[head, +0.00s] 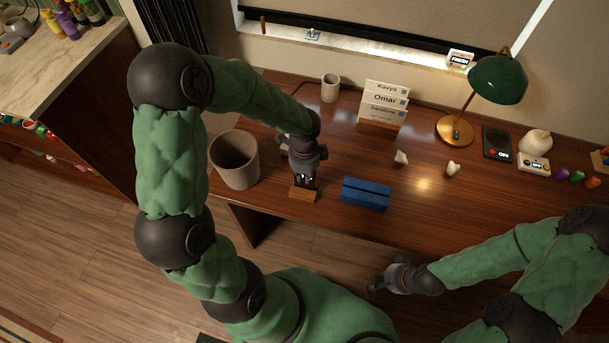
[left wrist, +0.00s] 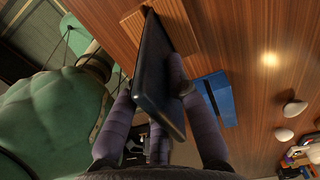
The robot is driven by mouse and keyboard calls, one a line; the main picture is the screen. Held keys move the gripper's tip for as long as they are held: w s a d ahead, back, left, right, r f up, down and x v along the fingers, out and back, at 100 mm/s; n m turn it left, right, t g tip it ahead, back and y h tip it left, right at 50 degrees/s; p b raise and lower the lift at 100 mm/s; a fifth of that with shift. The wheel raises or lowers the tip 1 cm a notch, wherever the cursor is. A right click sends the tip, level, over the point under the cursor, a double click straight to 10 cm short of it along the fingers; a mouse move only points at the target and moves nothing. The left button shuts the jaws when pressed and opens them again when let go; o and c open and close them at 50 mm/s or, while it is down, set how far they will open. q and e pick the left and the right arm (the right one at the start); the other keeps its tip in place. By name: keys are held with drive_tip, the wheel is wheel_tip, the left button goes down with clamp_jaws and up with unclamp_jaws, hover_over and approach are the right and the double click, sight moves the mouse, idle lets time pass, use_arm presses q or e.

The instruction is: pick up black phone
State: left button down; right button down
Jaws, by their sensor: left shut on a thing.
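The black phone (left wrist: 157,75) is a flat dark slab between the fingers of my left gripper (left wrist: 149,82) in the left wrist view. The gripper is shut on it from both faces. In the head view my left gripper (head: 305,178) points down over a small wooden block (head: 302,194) near the desk's front edge and largely hides the phone. The block also shows beside the phone's far end in the left wrist view (left wrist: 178,22); I cannot tell whether they touch. My right gripper (head: 388,281) is low in front of the desk, away from the phone; its finger opening is unclear.
A blue block (head: 365,193) lies right of the wooden block. A grey-brown bin (head: 235,160) stands to the left. Name cards (head: 385,100), a cup (head: 330,88), a green lamp (head: 497,80) and a dark device (head: 496,144) stand further back. The desk's middle has free room.

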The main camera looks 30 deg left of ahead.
use_arm(q)
wheel_tip(320, 180, up, 4)
drive_tip(key=shift+d+f+p, duration=0.1)
drive_tip(key=shift+p, duration=0.85)
drive_tip(key=s+d+r+p, duration=0.3)
drive_tip(key=s+d+r, duration=0.6)
drive_tip(key=d, duration=0.1)
drive_tip(key=shift+d+p, duration=0.25)
drive_tip(key=shift+p, duration=0.1)
